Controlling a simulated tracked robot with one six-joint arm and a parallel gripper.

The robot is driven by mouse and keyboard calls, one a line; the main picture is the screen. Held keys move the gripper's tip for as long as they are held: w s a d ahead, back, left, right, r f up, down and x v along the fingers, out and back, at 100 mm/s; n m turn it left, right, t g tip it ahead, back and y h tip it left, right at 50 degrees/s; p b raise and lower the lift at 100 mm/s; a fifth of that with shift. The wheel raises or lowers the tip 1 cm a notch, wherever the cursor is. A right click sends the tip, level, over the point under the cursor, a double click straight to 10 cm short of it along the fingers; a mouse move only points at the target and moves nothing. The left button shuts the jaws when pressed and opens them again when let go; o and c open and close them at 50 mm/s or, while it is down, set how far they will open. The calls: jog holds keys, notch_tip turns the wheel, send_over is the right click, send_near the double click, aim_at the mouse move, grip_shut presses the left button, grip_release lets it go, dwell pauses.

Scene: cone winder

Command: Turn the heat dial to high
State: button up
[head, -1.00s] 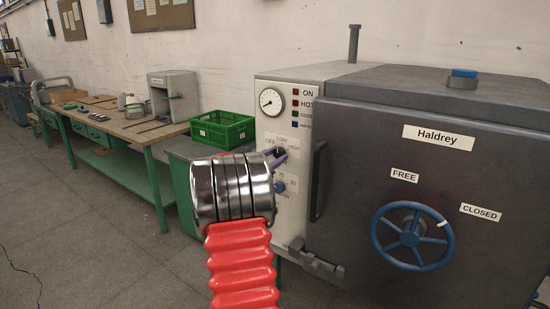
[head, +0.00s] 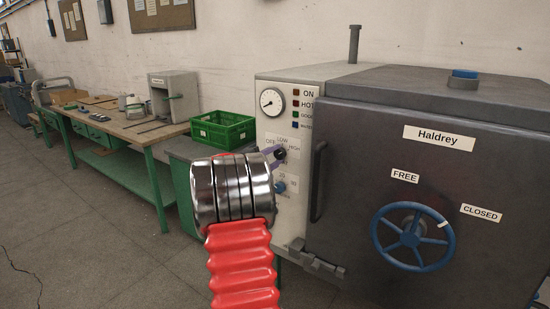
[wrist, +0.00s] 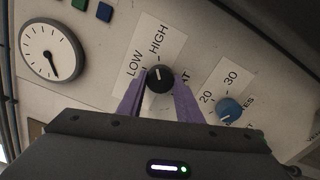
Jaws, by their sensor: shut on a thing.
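The heat dial (wrist: 160,78) is a round black knob with a white pointer mark on a white label plate reading LOW and HIGH. In the wrist view its mark points up, roughly between LOW and HIGH. My gripper (wrist: 159,88) has purple fingers, one on each side of the knob, shut on it. In the head view the dial (head: 280,154) shows small at the fingertips, and my wrist covers part of the panel to its left. OFF, LOW and HIGH lettering shows around it.
A blue dial (wrist: 229,110) marked 20 and 30 sits close below the heat dial. A gauge (head: 271,102) is above. The dark door (head: 430,120) with a handle (head: 318,182) and blue handwheel (head: 412,237) stands right. A green crate (head: 223,128) is on the bench behind.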

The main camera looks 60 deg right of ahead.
jog(key=shift+m, duration=0.9)
jog(key=shift+f, duration=0.1)
jog(key=o, duration=1)
jog(key=shift+o, duration=0.2)
jog(key=w+a, duration=0.2)
jog(key=a, duration=1.1)
jog(key=shift+a, duration=0.3)
jog(key=shift+w, duration=0.1)
